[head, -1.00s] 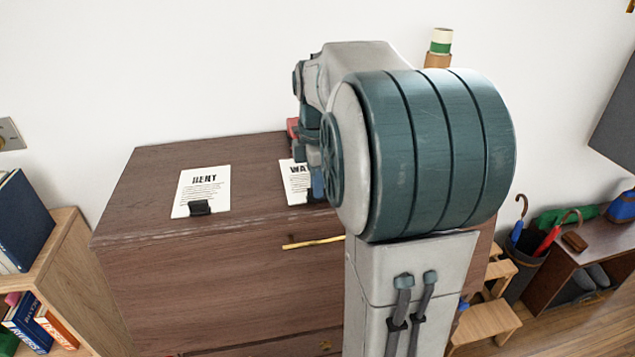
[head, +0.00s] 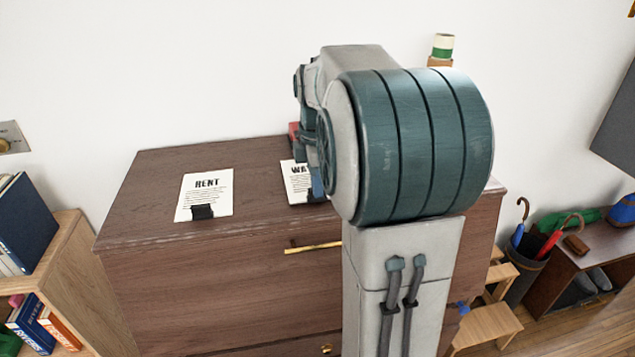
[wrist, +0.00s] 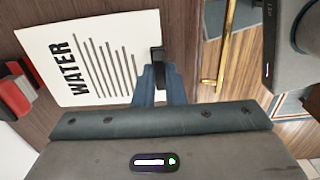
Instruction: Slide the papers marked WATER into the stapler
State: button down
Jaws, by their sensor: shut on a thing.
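The papers marked WATER (wrist: 95,60) lie flat on the wooden cabinet top in the wrist view, with a black clip (wrist: 157,54) on one edge. In the head view only the left part of these papers (head: 296,184) shows; my arm covers the rest. My gripper (wrist: 156,72), with blue fingers, is shut on the papers at their clip. A red and black thing (wrist: 16,92), which looks like the stapler, is at the left in the wrist view, apart from the papers. In the head view a bit of red (head: 293,130) shows behind my arm.
Papers marked RENT (head: 207,187) with a black clip lie to the left on the cabinet top (head: 155,185). A brass handle (head: 312,248) is on the cabinet front. A wall stands behind. A bookcase (head: 70,250) is at left, wooden steps (head: 488,325) at right.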

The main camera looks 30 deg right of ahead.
jog(key=shift+w, duration=0.2)
dwell(0.3)
jog(key=shift+w+d+p, duration=0.15)
jog(key=shift+w+p, duration=0.2)
jog(key=shift+w, duration=0.1)
jog(key=shift+w+d, duration=0.1)
jog(key=shift+w, duration=0.1)
jog(key=shift+f, duration=0.25)
dwell(0.8)
jog(key=c, duration=1.4)
grip_release()
notch_tip(320, 180, up, 8)
jog(key=p, duration=0.6)
jog(key=shift+p, duration=0.35)
